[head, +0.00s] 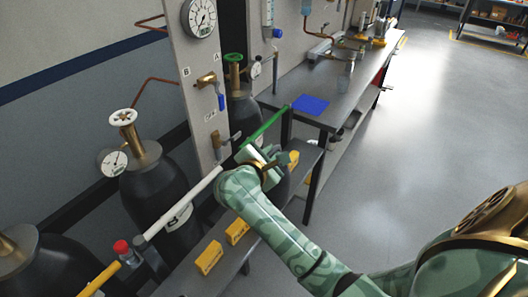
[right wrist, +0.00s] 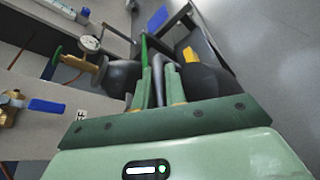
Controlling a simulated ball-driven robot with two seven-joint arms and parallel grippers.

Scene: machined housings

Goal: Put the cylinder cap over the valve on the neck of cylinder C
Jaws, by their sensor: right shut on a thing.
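My right gripper (head: 268,158) is beside cylinder A, near the lower end of a green bar. Its fingers (right wrist: 160,82) are shut on a narrow dark grey thing, mostly hidden; I cannot tell whether it is the cylinder cap. Cylinder C seems to be the dark cylinder (head: 50,262) at the bottom left, partly cut off by the frame, with brass at its top. No cap can be made out on it. My left gripper is not in view.
Cylinder B (head: 150,185) has a white handwheel and gauge. Cylinder A has a green handwheel (head: 233,58). Green (head: 268,124), white (head: 182,203) and yellow (head: 98,279) bars run along the front. Yellow blocks (head: 209,257) lie on the low shelf. The floor at right is clear.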

